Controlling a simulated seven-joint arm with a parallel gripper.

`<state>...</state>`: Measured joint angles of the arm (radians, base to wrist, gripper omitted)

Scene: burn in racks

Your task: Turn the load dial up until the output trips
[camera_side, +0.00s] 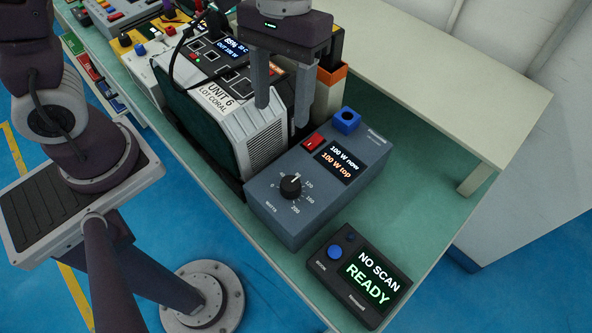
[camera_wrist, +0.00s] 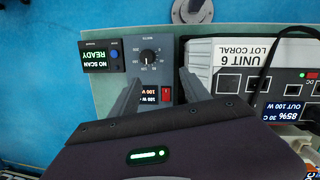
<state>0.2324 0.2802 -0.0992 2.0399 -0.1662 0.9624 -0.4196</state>
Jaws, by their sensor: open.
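The load box (camera_side: 330,205) is a blue-grey case on the green bench mat, with a black load dial (camera_side: 291,187) on its top face. The dial's scale is marked in watts, and its white pointer line is near the upper part of the scale. The box's display (camera_side: 341,162) reads "100 W now" and "100 W top". The dial also shows in the wrist view (camera_wrist: 148,56). My gripper (camera_side: 281,115) is open and empty, above the back of the load box beside Unit 6, apart from the dial. In the wrist view its fingers (camera_wrist: 158,85) straddle the display area.
Unit 6 (camera_side: 225,125), labelled LOT CORAL, stands left of the load box; its screen reads 85% and OUT 100 W. A red switch (camera_side: 314,141) and blue socket (camera_side: 346,121) are on the load box. A scanner (camera_side: 358,275) reading "NO SCAN READY" lies in front.

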